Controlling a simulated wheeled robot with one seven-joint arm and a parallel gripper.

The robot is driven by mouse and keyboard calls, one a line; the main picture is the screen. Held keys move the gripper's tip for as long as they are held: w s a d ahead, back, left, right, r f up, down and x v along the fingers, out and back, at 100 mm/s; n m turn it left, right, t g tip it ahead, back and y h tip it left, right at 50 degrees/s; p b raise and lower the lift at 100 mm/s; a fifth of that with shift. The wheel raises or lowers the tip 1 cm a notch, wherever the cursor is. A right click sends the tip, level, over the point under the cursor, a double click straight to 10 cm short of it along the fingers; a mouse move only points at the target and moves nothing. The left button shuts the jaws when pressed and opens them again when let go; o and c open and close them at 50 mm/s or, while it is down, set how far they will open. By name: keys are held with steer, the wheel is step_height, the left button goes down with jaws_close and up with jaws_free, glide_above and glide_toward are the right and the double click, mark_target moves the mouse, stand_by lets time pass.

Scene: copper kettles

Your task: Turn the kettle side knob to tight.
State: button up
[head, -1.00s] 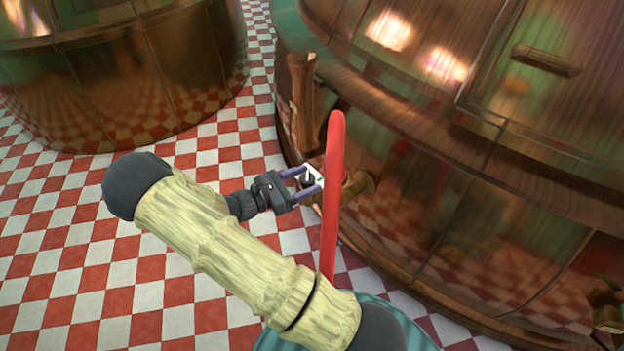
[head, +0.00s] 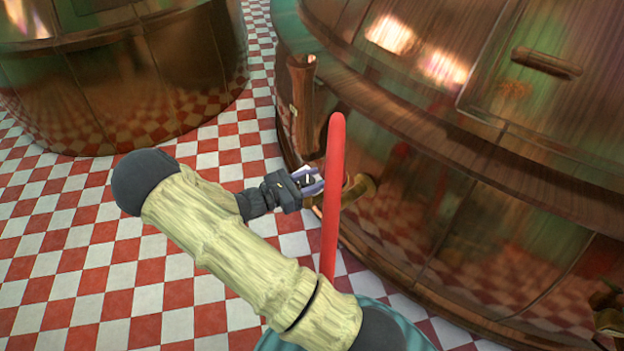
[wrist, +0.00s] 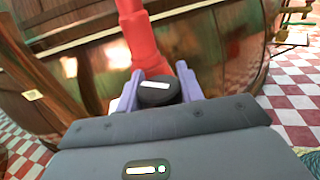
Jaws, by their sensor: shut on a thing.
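The side knob (wrist: 158,94) is black with a white mark across its face, seen in the wrist view. My gripper (head: 312,181) has purple fingers, and they are shut on the knob from both sides; it also shows in the wrist view (wrist: 159,86). In the head view the knob is mostly hidden by the fingers. The copper kettle (head: 420,215) fills the right side, just beyond the knob. I see no readable tight marking.
A red upright pipe (head: 334,200) stands close to my gripper and shows behind the knob in the wrist view (wrist: 140,35). A brass fitting (head: 358,189) juts from the kettle. Another copper kettle (head: 120,80) stands at the upper left. Checkered floor (head: 80,260) lies open between.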

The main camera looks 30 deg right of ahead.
steer(key=shift+r+g+p, duration=0.15)
steer(key=shift+g+p, duration=0.15)
steer(key=shift+p, duration=0.05)
steer(key=shift+m+g+p, duration=0.6)
steer(key=shift+m+g, duration=0.1)
steer(key=shift+g, duration=0.1)
steer(key=m+g+y+p, duration=0.1)
steer(key=m+g, duration=0.1)
steer(key=g, duration=0.1)
steer(key=shift+s+p, duration=0.15)
steer(key=shift+p, duration=0.2)
steer(key=m+g+y, duration=0.1)
steer(key=g, duration=0.1)
steer(key=m+g+y+p, duration=0.1)
steer(key=m+g, duration=0.1)
steer(key=g, duration=0.1)
steer(key=shift+s+m+y, duration=0.2)
steer(key=shift+m+y, duration=0.1)
steer(key=shift+s+a+m+g+y, duration=0.1)
steer(key=shift+a+m+g+y, duration=0.05)
steer(key=shift+m+g+y, duration=0.6)
steer(key=shift+s+a+m+g+y, duration=0.1)
steer(key=shift+m+g+y, duration=0.55)
steer(key=shift+g+y, duration=0.15)
steer(key=o, duration=1)
